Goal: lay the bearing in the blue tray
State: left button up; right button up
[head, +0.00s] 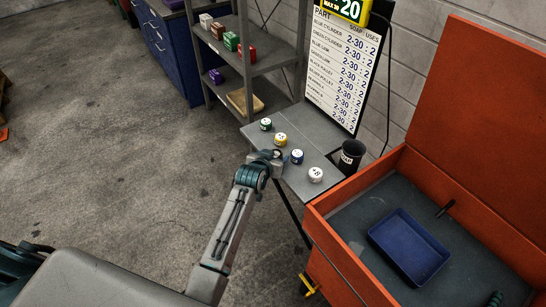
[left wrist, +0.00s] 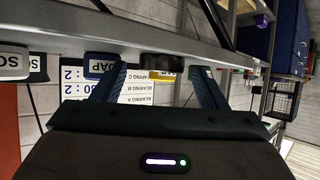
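The blue tray (head: 378,236) lies empty inside the orange chest at right in the head view. I cannot make out a bearing in either view. My left gripper (head: 271,156) is at the front edge of a small grey table, close to several round white-topped pots. In the left wrist view my left gripper (left wrist: 158,75) is open, its two dark fingers apart. A dark block with a yellow band (left wrist: 160,66) shows between and beyond the fingers; I cannot tell that anything touches it. My right gripper cannot be made out.
The pots are green-banded (head: 266,124), yellow (head: 280,139), blue (head: 297,157) and white (head: 315,175). A black cup (head: 351,156) stands beside them. The orange chest (head: 340,262) has its lid raised. A shelf (head: 262,68) and a sign board (head: 342,70) stand behind.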

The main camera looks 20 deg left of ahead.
pick_arm(q)
jog(key=b+v, duration=0.2)
jog(key=v, duration=1)
jog(key=shift+b, duration=0.35)
pick_arm(e)
jog(key=f, duration=0.1)
jog(key=s+f, duration=0.1)
jog(key=shift+d+f, duration=0.15)
jog(key=shift+f, duration=0.25)
pick_arm(q)
jog(key=shift+f, duration=0.1)
